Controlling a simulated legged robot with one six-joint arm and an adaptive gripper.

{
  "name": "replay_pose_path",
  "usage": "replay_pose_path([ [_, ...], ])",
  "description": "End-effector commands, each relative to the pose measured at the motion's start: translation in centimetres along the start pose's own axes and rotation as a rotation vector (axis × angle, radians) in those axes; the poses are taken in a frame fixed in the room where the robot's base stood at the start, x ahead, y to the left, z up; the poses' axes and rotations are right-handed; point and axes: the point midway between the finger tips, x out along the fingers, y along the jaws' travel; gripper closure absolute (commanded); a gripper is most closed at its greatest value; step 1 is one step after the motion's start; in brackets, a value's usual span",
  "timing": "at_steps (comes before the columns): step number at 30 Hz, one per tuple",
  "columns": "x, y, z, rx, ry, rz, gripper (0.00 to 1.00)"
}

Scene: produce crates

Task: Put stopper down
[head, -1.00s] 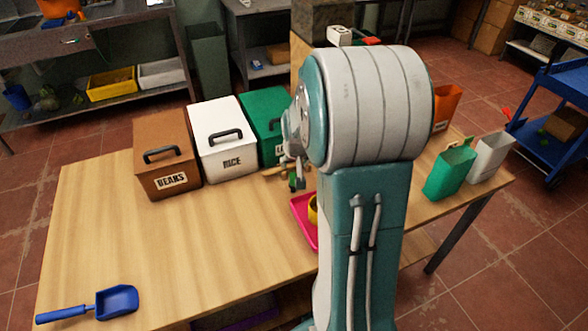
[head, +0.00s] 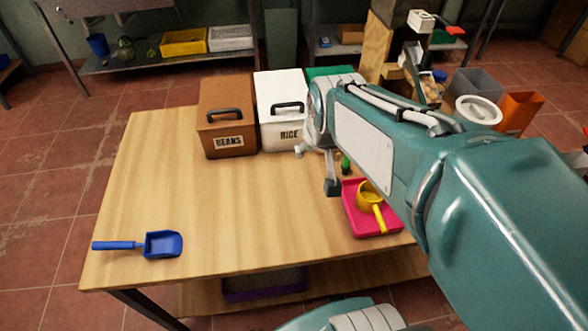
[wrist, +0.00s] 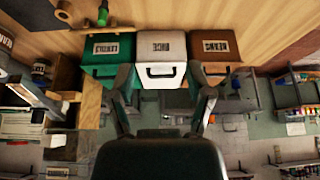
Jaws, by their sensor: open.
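I cannot identify the stopper with certainty. A small green item with a brown part (wrist: 102,14) is on the table at the top of the wrist view; its green part shows beside my arm in the head view (head: 346,164). A brown cylindrical piece (wrist: 66,12) lies near it in the wrist view. My gripper (wrist: 166,90) is open, with nothing between its fingers. In the head view it is over the table in front of the bins, partly hidden by my arm. The wrist view is upside down.
Lidded bins stand along the table's back: brown BEANS (head: 228,112), white RICE (head: 281,108) and green LENTILS (wrist: 108,52). A pink tray (head: 354,222) holds a yellow scoop (head: 369,194). A blue scoop (head: 163,244) lies front left. The left-middle tabletop is clear.

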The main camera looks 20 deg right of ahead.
Motion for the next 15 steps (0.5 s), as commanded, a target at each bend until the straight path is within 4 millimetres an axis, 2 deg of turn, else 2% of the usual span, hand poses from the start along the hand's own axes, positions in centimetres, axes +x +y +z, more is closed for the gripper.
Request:
replay_pose_path([
  [1,-1.1,-0.8,0.8,-0.024,0.011,-0.012,0.34],
  [7,-4.4,-3.2,4.6,-0.106,0.028,-0.053,0.34],
  [12,-6.2,-4.3,7.5,-0.164,0.038,-0.083,0.34],
  [15,-6.7,-4.6,8.5,-0.183,0.040,-0.093,0.34],
])
